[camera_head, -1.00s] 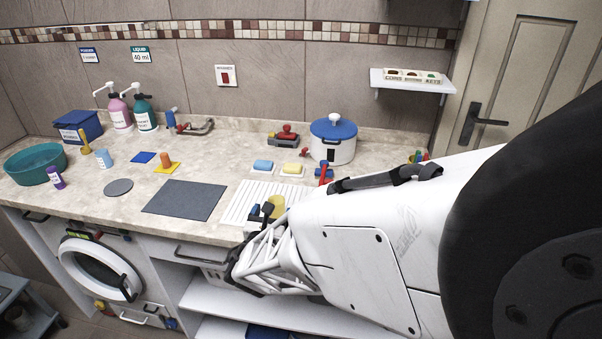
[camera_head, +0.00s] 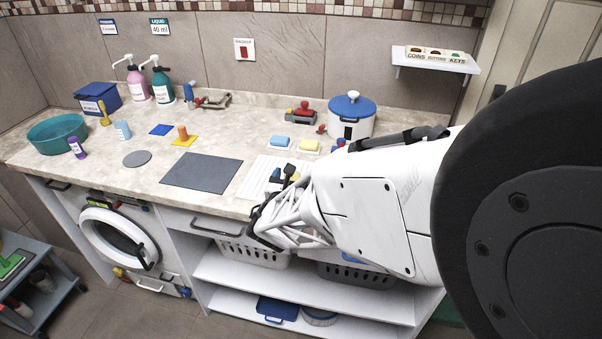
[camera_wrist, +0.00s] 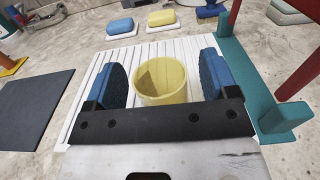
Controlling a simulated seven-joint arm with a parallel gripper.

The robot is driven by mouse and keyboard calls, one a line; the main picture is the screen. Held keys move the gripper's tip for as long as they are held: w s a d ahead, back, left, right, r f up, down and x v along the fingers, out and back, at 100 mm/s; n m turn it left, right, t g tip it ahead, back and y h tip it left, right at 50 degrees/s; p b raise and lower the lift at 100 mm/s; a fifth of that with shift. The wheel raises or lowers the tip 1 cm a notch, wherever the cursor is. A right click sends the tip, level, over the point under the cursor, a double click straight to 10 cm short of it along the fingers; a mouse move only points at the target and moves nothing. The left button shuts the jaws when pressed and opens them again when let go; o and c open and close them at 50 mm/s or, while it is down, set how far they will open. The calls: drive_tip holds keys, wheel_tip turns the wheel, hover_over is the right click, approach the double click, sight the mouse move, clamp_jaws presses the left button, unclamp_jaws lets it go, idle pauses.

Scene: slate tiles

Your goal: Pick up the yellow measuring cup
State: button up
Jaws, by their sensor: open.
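The yellow measuring cup (camera_wrist: 163,84) stands upright, its opening showing, on a white ribbed board (camera_wrist: 77,127) in the wrist view. My gripper (camera_wrist: 162,78) is open, with one blue finger pad on each side of the cup. A gap shows between the cup and each pad, so they look apart. The lower front of the cup is hidden by the dark gripper bar. In the head view my gripper (camera_head: 282,174) is over the white board (camera_head: 262,165), and the cup is mostly hidden behind it.
A blue sponge (camera_wrist: 120,27) and a yellow sponge (camera_wrist: 161,18) lie beyond the board. A dark grey mat (camera_head: 201,172) lies to the left. A teal base with red posts (camera_wrist: 250,105) stands close at the right. A white pot with blue lid (camera_head: 351,118) stands behind.

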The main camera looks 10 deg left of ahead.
drive_tip(key=shift+c, duration=0.3)
drive_tip(key=c, duration=0.9)
drive_tip(key=shift+c, duration=0.2)
drive_tip(key=shift+r, duration=0.1)
drive_tip(key=shift+r, duration=0.4)
wheel_tip(320, 180, up, 3)
drive_tip(key=shift+s+d+f, duration=0.1)
drive_tip(key=shift+s+f, duration=0.05)
drive_tip(key=s+d+r, duration=0.1)
drive_tip(key=s+d, duration=0.7)
drive_tip(key=s, duration=0.5)
drive_tip(key=shift+s+r, duration=0.15)
drive_tip(key=shift+s, duration=0.05)
